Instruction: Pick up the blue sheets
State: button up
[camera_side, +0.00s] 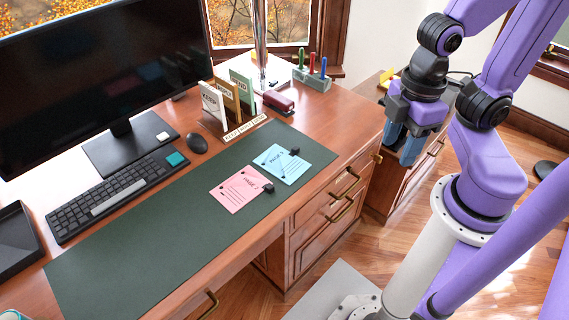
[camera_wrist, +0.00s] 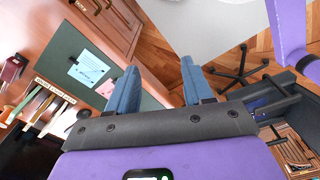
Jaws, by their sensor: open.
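The blue sheets (camera_side: 281,164) lie flat on the dark green desk mat (camera_side: 150,238), with a small black clip at their upper right corner. They also show in the wrist view (camera_wrist: 88,68), at the left. Pink sheets (camera_side: 240,190) with a black clip lie just left of the blue ones, apart from or barely touching them; I cannot tell which. My gripper (camera_side: 402,145) hangs to the right of the desk, clear of the sheets, pointing down. In the wrist view its two blue fingers (camera_wrist: 158,90) are spread apart with nothing between them.
A sorter (camera_side: 232,105) with labelled upright dividers stands behind the mat, near a maroon stapler (camera_side: 278,102) and a pen holder (camera_side: 311,78). The monitor (camera_side: 100,70), keyboard (camera_side: 115,193) and mouse (camera_side: 197,144) are at the left. The mat's front left is bare.

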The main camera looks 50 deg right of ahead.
jog(key=w+a+n, duration=0.2)
jog(key=w+a, duration=0.1)
jog(key=w, duration=0.7)
jog(key=n, duration=0.4)
send_over(296, 147)
notch_tip(296, 147, down, 10)
notch_tip(296, 147, down, 12)
jog(key=shift+d+f, duration=0.25)
jog(key=shift+f, duration=1.15)
jog(key=shift+d+f, duration=0.1)
jog(key=shift+f, duration=1.2)
jog(key=shift+c, duration=0.3)
